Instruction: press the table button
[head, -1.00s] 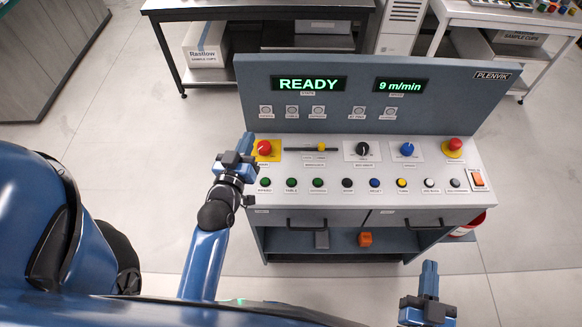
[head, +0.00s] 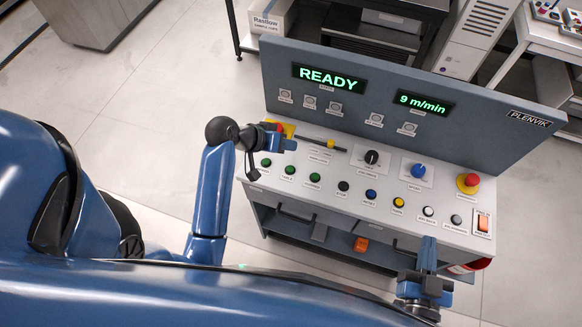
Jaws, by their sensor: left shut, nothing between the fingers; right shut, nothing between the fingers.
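The control panel (head: 330,205) has a row of small round buttons along its front. Three green ones stand at the left of the row; the table button (head: 290,170) is the second green one, its small label reading roughly "TABLE". Nothing covers it. My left gripper (head: 290,145) is shut and empty, over the upper left of the panel, just behind the green buttons in the picture. It partly hides a red mushroom button (head: 275,125) on a yellow plate. My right gripper (head: 428,244) is shut and empty at the panel's front right edge, far from the table button.
Displays read "READY" (head: 325,77) and "9 m/min" (head: 424,103). A slider (head: 323,143), black knob (head: 371,158), blue knob (head: 418,171) and second red mushroom button (head: 468,181) sit behind the row. An orange rocker switch (head: 483,224) is at the right end.

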